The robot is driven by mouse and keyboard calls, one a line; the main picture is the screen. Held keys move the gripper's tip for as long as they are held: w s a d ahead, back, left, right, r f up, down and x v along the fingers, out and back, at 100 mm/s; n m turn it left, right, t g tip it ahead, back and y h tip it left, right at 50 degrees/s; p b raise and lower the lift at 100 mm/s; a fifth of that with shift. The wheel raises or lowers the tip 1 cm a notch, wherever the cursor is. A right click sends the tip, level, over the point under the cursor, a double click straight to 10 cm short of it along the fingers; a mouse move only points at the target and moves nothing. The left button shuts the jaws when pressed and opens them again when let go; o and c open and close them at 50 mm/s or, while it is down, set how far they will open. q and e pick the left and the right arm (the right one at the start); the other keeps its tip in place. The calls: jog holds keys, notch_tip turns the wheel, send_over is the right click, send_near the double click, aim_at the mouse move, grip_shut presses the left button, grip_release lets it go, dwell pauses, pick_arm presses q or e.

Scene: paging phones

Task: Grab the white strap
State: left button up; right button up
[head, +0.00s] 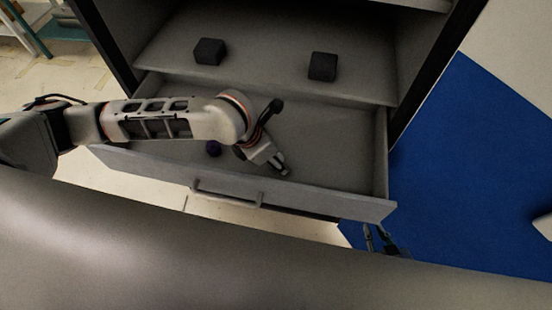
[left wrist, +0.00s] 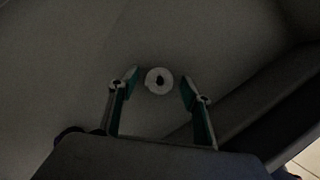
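A small white ring-shaped roll (left wrist: 168,80) with a dark centre, which looks like the white strap, lies on the grey drawer floor in the left wrist view. My left gripper (left wrist: 159,80) is open, its two fingers apart on either side of the roll in the picture. I cannot tell how far above it they are. In the head view my left gripper (head: 281,166) reaches down into the open drawer, and I cannot make out the roll there. My right gripper (head: 377,238) is partly visible beyond the drawer's right front corner, with its fingers apart and empty.
The drawer's front panel (head: 330,195) has a handle (head: 227,196). A dark purple round thing (head: 213,148) lies in the drawer under my left arm. Two dark cubes, one left (head: 209,51) and one right (head: 323,66), stand on the shelf above. A blue floor area (head: 465,170) is at the right.

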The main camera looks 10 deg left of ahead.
pick_arm(q)
jog(key=c, duration=0.8)
